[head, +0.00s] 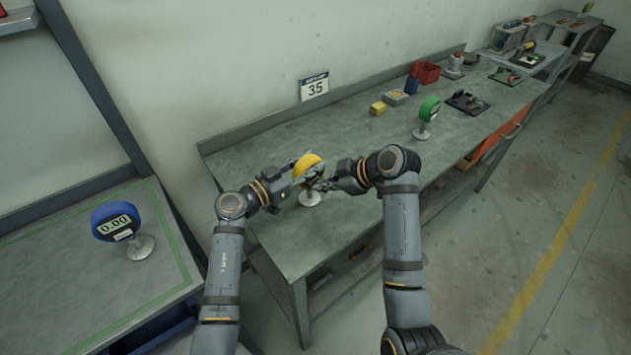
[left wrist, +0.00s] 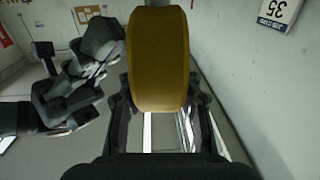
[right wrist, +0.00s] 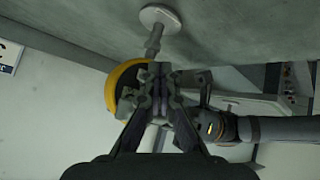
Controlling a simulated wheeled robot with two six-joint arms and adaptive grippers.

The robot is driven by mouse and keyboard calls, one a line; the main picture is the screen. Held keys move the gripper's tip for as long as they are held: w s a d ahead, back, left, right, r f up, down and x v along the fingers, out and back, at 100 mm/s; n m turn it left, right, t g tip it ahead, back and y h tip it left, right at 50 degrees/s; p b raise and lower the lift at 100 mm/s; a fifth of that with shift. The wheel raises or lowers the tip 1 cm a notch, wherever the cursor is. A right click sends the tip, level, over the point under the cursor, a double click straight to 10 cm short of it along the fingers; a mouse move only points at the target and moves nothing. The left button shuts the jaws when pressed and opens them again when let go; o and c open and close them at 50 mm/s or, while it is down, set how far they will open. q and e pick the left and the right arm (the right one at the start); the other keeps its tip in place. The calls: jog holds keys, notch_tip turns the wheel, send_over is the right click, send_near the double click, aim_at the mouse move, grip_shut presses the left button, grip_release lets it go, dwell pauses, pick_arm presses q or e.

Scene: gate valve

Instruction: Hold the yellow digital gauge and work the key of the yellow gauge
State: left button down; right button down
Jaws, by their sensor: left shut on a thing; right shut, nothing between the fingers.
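The yellow gauge (head: 307,163) stands on its round white base (head: 309,198) at the near edge of the green-grey bench. My left gripper (head: 299,180) is shut on the gauge from the left. In the left wrist view the gauge's yellow casing (left wrist: 158,60) is edge-on between the fingers. My right gripper (head: 327,184) is shut and empty, its fingertips close in front of the gauge. In the right wrist view my right fingertips (right wrist: 158,78) overlap the gauge's yellow rim (right wrist: 117,88); contact cannot be told.
A green gauge (head: 428,108) stands farther right on the bench (head: 260,145), near a yellow block (head: 378,108) and a red bin (head: 426,72). A blue gauge (head: 115,221) reading 0.00 stands on the left table. The bench behind the yellow gauge is clear.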

dwell(0.5)
jog(key=shift+s+d, duration=0.45)
jog(key=shift+s, duration=0.1)
jog(key=s+d, duration=0.1)
jog(key=s, duration=0.1)
jog(key=s+d, duration=0.2)
jog(key=shift+d, duration=0.1)
dwell(0.8)
pick_arm(q)
jog(key=c, duration=0.8)
grip_release()
pick_arm(e)
jog(key=shift+w, duration=0.1)
